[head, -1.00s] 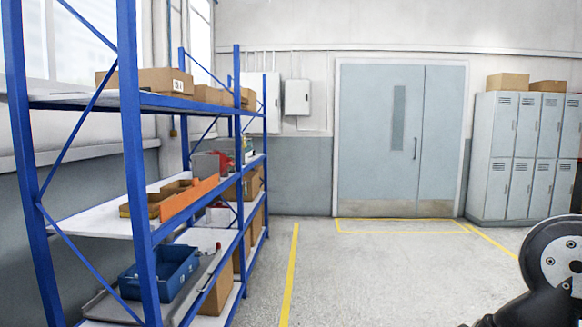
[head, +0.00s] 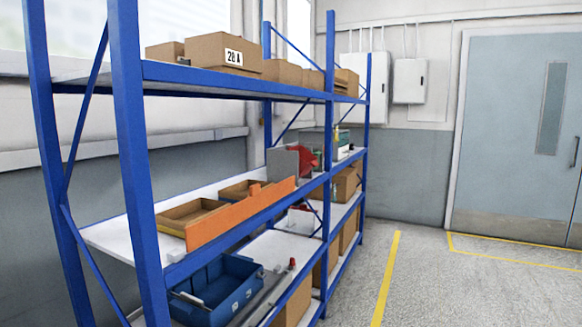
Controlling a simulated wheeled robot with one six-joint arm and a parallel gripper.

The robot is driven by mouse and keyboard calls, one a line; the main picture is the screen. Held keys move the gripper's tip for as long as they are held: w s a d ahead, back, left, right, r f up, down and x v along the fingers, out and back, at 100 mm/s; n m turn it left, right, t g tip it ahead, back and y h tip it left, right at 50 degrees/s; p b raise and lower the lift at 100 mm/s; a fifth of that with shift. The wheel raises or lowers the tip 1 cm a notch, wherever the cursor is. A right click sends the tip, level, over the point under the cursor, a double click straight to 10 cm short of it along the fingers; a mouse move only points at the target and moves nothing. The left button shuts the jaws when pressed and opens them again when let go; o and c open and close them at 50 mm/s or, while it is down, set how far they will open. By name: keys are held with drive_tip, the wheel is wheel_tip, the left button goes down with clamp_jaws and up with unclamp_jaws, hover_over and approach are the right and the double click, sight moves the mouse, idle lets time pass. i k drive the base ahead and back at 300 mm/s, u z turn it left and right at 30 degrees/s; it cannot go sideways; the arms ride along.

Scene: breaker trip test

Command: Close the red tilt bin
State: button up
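A small red part (head: 308,160) shows on the middle shelf level, beside a grey upright panel (head: 282,165). It looks like the red tilt bin, seen from the side and partly hidden by the grey panel. How far it is tilted I cannot tell from here. My gripper is not in view.
The blue shelving rack (head: 137,150) stands on the left with its posts towards me. An orange strip (head: 240,212) fronts cardboard trays on the middle shelf. A blue crate (head: 215,290) sits below. The floor (head: 450,295) right of the rack is clear, with yellow lines.

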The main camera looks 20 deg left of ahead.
sight(307, 161)
drive_tip(key=u, duration=0.45)
drive_tip(key=i, duration=2.85)
drive_tip(key=u, duration=0.65)
